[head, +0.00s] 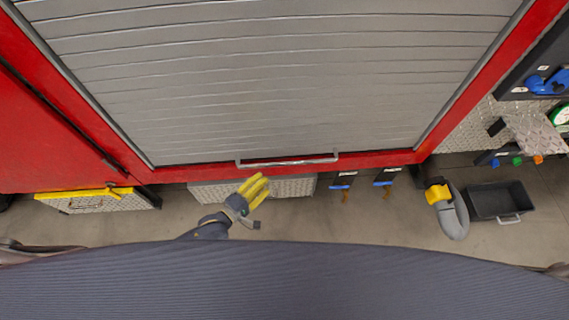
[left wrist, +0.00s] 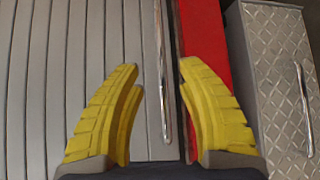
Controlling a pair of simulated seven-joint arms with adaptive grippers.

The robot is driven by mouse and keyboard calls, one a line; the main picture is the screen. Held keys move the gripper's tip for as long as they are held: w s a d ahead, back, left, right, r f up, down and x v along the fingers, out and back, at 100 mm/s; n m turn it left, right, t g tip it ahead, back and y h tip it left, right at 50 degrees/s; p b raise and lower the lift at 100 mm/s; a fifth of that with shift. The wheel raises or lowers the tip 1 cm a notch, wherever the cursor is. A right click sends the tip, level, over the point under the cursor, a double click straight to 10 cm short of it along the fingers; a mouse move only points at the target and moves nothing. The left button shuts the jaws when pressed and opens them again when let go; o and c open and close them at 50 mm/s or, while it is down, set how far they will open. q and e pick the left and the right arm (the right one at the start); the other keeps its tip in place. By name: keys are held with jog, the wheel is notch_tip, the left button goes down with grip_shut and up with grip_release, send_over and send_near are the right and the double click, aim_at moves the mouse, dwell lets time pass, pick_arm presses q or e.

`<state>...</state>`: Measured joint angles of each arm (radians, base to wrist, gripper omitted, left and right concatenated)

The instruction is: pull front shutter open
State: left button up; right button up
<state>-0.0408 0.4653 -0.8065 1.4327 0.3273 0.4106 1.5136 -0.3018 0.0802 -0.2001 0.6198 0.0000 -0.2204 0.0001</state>
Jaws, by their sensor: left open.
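The front shutter (head: 280,80) is a grey slatted roll-up door in a red frame, and its bottom edge sits down at the frame's lower rail. A thin silver bar handle (head: 288,162) runs along that bottom edge. My left gripper (head: 257,187) has yellow fingers and is just below the handle, apart from it in the head view. In the left wrist view the fingers are open and empty, with the handle (left wrist: 163,75) seen between the fingertips. The slats (left wrist: 70,60) also show there. My right gripper is not in view.
A metal tread-plate box (head: 290,187) sits below the red rail. A yellow-edged step (head: 95,200) is at left. A grey and yellow object (head: 454,215) and a black bin (head: 500,201) are at right. Bare floor (head: 385,222) lies between.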

aim_at(284, 163)
pick_arm(q)
jog(key=x, duration=1.2)
jog(key=shift+w+d, duration=0.1)
jog(key=shift+w, duration=0.1)
jog(key=shift+c, duration=0.5)
grip_shut()
